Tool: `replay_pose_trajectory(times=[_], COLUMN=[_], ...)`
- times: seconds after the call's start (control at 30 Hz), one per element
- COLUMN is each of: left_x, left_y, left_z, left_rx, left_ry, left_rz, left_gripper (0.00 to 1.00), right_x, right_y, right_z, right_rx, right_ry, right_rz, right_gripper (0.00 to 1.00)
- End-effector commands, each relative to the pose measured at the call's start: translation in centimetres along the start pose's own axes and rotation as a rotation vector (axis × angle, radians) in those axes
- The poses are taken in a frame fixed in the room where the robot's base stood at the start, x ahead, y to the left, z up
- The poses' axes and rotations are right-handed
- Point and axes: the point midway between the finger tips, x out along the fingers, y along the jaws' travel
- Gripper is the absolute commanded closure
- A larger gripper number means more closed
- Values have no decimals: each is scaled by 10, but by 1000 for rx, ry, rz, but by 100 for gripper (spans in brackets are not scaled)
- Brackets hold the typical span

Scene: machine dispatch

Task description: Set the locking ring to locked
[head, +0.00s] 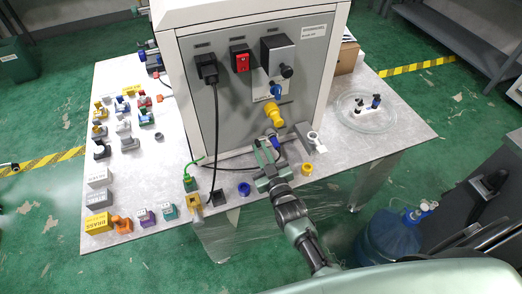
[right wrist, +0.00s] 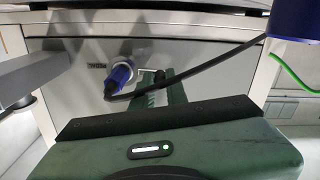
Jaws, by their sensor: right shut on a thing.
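A blue ring-shaped collar (right wrist: 122,74) sits on the cabinet's grey front panel in the right wrist view, with a black cable plugged into it. It seems to be the locking ring. A thin pale lever with a dark tip (right wrist: 158,75) juts from its side. My right gripper (head: 266,150) is low at the cabinet front. In the right wrist view its green fingers (right wrist: 161,92) are shut around the lever's tip, beside the collar. The ring's lock marks cannot be read. My left gripper is not in view.
The cabinet (head: 240,75) carries a red switch (head: 240,58) and a yellow fitting (head: 273,116) above my gripper. A grey bracket (head: 306,137) stands close to its right.

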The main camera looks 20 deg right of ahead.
Motion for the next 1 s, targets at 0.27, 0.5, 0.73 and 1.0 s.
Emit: replay_pose_trajectory(times=[0.27, 0.5, 0.73, 1.0], left_x=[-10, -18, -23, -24], left_y=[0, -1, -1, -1], left_z=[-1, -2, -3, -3], left_rx=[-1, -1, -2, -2], left_ry=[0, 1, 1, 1], left_rz=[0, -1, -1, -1], left_gripper=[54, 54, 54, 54], right_x=[0, 0, 0, 0], right_y=[4, 10, 18, 29], right_z=[-12, -22, -30, -37], right_rx=[185, 412, 631, 889], right_ry=[0, 0, 0, 1], right_rz=[-1, -1, -1, -1], right_gripper=[100, 100, 100, 100])
